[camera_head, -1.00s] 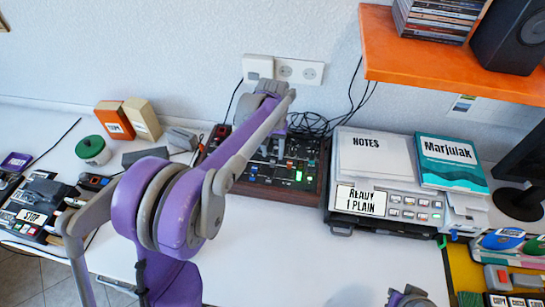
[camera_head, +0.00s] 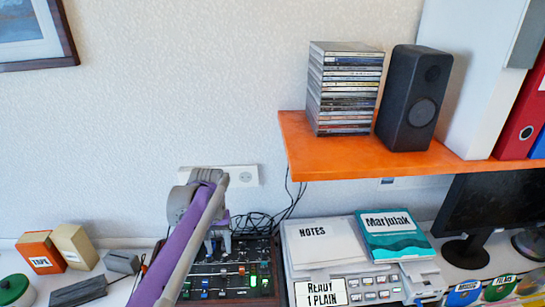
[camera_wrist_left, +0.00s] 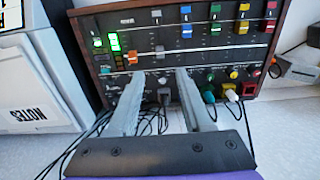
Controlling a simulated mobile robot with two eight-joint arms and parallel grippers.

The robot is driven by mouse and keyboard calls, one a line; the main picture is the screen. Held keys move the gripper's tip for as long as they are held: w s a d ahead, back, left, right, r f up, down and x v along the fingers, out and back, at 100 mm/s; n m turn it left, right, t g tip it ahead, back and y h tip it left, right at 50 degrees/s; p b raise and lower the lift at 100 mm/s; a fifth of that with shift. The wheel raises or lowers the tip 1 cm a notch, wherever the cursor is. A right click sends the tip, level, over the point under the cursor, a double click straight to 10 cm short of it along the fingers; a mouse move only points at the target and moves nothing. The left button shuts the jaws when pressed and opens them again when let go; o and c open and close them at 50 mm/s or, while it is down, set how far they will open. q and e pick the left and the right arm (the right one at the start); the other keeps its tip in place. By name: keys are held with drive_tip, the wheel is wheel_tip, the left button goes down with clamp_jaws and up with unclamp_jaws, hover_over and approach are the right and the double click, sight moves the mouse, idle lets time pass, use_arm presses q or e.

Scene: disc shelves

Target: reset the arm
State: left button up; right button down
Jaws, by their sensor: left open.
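My left arm, purple and grey, comes in from the bottom left of the head view. My left gripper (camera_head: 218,240) hangs over the back part of the mixing console (camera_head: 238,285), partly hidden by its own wrist. In the left wrist view the two grey fingers (camera_wrist_left: 160,76) stand apart with nothing between them. They point at the console (camera_wrist_left: 135,47), on the side where cables plug in. My right gripper is not in view.
A printer (camera_head: 375,284) with notes and a teal book (camera_head: 390,240) stands right of the console. An orange shelf (camera_head: 400,168) above holds discs (camera_head: 345,90) and a speaker (camera_head: 413,97). Black cables (camera_head: 255,222) lie behind the console. Two small boxes (camera_head: 75,247) stand left.

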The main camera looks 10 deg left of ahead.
use_arm(q)
drive_tip(key=s+d+m+t+p, duration=0.1)
drive_tip(key=s+d+t+p, duration=0.1)
drive_tip(key=s, duration=1)
drive_tip(key=s+d+f+m+t+p, duration=0.1)
drive_tip(key=s+d, duration=0.4)
drive_tip(key=s, duration=0.7)
drive_tip(key=shift+s+d+f+m+t+p, duration=0.15)
drive_tip(key=shift+f+m+t+p, duration=0.25)
drive_tip(key=shift+t, duration=0.8)
drive_tip(key=shift+r, duration=0.1)
